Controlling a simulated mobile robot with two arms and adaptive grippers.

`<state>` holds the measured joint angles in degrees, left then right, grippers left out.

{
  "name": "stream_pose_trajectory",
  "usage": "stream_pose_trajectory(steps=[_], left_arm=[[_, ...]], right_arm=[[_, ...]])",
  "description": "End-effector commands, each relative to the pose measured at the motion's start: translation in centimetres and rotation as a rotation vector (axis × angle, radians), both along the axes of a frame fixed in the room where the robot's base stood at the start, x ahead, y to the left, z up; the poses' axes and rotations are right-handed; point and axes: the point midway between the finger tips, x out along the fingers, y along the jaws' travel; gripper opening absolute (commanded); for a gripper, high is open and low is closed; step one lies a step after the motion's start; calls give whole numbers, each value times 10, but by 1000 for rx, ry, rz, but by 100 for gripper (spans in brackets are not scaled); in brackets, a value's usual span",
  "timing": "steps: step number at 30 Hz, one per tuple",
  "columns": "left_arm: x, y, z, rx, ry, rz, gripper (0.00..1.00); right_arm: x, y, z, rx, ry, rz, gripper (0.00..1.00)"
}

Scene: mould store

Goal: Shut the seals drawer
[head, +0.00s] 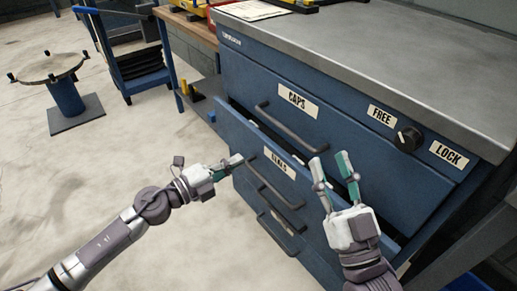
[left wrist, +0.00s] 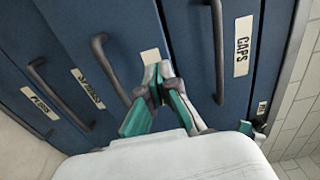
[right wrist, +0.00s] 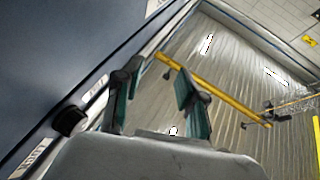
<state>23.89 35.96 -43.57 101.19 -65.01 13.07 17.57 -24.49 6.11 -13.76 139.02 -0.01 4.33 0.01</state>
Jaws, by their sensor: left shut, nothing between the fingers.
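The seals drawer (head: 233,122) is the second one down in the blue cabinet. It stands pulled out, with a dark gap behind its front's top edge. Its label (head: 277,163) is partly readable in the head view and partly hidden by my fingers in the left wrist view (left wrist: 149,58). Its bar handle (head: 272,183) is on the front. My left gripper (head: 239,160) is shut and empty, close to the left part of the drawer front; I cannot tell whether it touches. My right gripper (head: 331,164) is open and empty above the drawer's right part.
The caps drawer (head: 340,135) above looks shut. A black knob (head: 408,138) sits between the FREE and LOCK labels. The grey worktop (head: 390,50) overhangs the drawers. A blue cart (head: 137,62) and a round stand (head: 66,95) are at the left; the floor before the cabinet is clear.

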Motion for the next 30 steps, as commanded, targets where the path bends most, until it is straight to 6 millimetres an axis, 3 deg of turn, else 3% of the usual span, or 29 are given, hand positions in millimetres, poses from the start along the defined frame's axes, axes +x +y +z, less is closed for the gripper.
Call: stream_pose_trajectory(steps=[3, 9, 15, 26, 30], left_arm=[[16, -22, 1, -1, -3, -2, 0], [34, -48, 0, 0, -2, -1, 0], [43, -59, 0, 1, -1, 0, 0], [44, -60, 0, 1, -1, 0, 0], [55, -75, 1, -2, -1, 1, 0]], right_arm=[[-3, 0, 5, 10, -35, 3, 40], [-12, 0, 18, 38, -134, 8, 40], [-20, -1, 28, 58, -200, 11, 40], [-21, -1, 29, 59, -206, 11, 40], [-16, -1, 25, 47, -162, 9, 40]])
